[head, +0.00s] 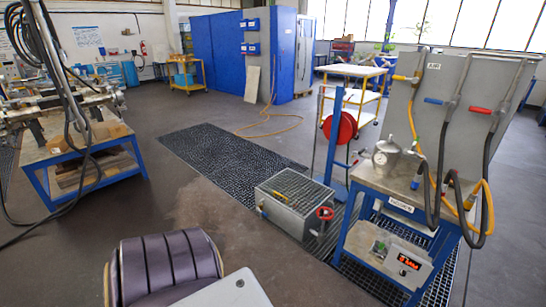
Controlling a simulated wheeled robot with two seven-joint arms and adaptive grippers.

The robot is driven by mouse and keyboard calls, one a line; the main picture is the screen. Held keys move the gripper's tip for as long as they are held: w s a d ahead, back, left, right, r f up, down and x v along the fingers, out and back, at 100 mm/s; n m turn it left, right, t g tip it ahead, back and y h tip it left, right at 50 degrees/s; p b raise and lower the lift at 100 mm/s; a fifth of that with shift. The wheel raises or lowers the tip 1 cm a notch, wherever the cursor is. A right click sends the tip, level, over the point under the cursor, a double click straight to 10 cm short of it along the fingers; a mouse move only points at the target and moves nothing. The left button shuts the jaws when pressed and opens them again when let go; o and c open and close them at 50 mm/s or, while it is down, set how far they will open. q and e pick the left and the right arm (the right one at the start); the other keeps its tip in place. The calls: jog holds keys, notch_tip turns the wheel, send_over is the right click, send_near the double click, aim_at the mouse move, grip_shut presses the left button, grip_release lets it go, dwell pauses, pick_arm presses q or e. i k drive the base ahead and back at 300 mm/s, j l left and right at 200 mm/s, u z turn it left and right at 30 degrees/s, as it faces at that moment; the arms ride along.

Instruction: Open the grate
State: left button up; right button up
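A grey metal box (287,216) stands on the floor in the middle of the head view. A metal grate (297,188) lies flat across its top and looks closed. A red handwheel (325,213) is on the box's right side. A long dark floor grating (215,148) also lies flush in the floor behind the box. I cannot tell from the picture alone which of the two the task means. Neither of my grippers is in view, and nothing touches the box grate.
A blue-framed bench (365,235) with a pressure vessel (385,153) stands close to the box's right. A red hose reel (339,127) is behind it. A cluttered workbench (75,150) is at left. An orange hose (270,118) lies behind. The floor left of the box is clear.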

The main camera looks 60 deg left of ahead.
aim_at(332, 192)
jog(key=u, duration=1.65)
